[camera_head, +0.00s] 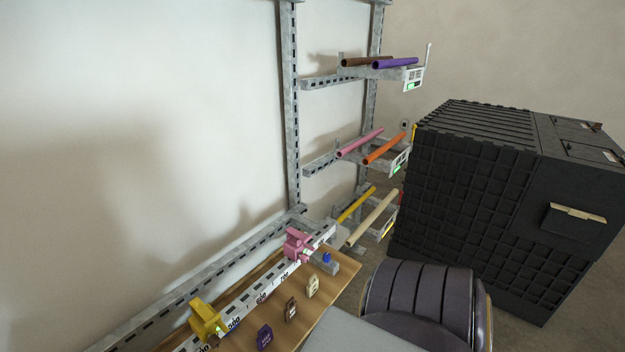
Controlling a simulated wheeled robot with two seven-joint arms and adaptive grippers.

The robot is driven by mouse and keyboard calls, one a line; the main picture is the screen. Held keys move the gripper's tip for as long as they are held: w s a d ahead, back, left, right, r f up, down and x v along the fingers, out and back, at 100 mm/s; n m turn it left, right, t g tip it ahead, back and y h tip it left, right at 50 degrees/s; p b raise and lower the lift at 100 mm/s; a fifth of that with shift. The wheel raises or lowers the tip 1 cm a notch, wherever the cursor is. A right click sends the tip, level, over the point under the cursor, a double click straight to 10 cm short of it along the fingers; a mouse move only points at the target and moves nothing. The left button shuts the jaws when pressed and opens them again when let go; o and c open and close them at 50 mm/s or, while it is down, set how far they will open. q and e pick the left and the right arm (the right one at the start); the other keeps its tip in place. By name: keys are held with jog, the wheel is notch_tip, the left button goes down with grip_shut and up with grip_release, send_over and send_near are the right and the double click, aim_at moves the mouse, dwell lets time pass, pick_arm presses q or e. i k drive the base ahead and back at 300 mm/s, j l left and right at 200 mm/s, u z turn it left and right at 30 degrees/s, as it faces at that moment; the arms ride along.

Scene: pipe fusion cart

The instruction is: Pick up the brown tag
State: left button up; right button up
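The brown tag (291,309) is small and sits on the wooden board (333,296) at the bottom centre of the head view. It is between a purple tag (265,337) at its lower left and a cream tag (312,286) at its upper right. Nothing covers it. Neither my left nor my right gripper shows in this view.
A white labelled rail with a yellow clamp (206,318) and a pink clamp (297,244) runs behind the tags. A small grey block with a blue top (326,261) is nearby. Coloured pipes rest on wall racks. A dark ribbed seat-like thing (420,300) and black crate (500,190) stand right.

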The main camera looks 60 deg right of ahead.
aim_at(291, 309)
jog(key=z, duration=1.7)
